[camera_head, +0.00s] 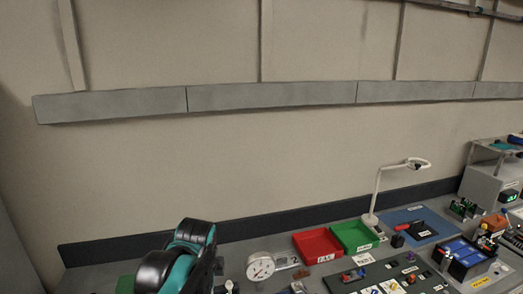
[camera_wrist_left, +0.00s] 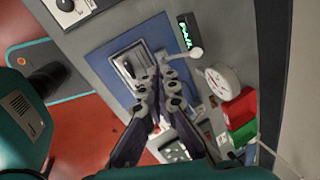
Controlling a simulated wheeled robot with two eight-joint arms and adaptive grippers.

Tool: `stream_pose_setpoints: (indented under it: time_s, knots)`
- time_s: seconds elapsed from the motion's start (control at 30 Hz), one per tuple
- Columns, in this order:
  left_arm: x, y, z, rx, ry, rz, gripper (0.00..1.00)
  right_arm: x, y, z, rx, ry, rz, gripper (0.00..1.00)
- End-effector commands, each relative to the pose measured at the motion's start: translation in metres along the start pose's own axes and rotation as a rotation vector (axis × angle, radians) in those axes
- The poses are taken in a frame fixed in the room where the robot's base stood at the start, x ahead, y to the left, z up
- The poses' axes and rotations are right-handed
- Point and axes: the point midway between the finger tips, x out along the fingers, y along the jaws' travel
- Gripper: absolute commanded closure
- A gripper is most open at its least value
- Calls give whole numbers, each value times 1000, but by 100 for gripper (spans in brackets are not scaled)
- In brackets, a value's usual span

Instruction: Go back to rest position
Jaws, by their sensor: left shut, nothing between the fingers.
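My left arm (camera_head: 183,258), teal and black, rises at the bottom of the head view; its fingers are not clearly visible there. In the left wrist view my left gripper (camera_wrist_left: 160,78) is shut and empty, its fingertips close together. Behind them lies a blue mat (camera_wrist_left: 105,55) with a grey-white device (camera_wrist_left: 129,68) on it. The fingers partly cover the mat; I cannot tell the exact gap above it. My right gripper is in neither view.
The bench carries a round dial gauge (camera_head: 260,266), a red bin (camera_head: 318,246), a green bin (camera_head: 354,236) and a white lamp (camera_head: 376,192). A blue battery tray (camera_head: 447,257) stands at right. A wall (camera_head: 230,165) rises behind.

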Motion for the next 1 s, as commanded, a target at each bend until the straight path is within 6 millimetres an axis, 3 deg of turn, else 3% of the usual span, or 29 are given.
stream_pose_setpoints:
  time_s: [0.03,0.2,0.43,0.63,1.0]
  knots:
    - [6,25,9,-154,13,-28,100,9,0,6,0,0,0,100]
    - [23,92,29,-710,91,-114,100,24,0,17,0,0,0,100]
    - [58,162,43,-1300,223,-171,100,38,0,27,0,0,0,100]
    - [71,182,46,-1504,279,-180,100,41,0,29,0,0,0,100]
    - [70,182,46,-1516,282,-180,100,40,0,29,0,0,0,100]
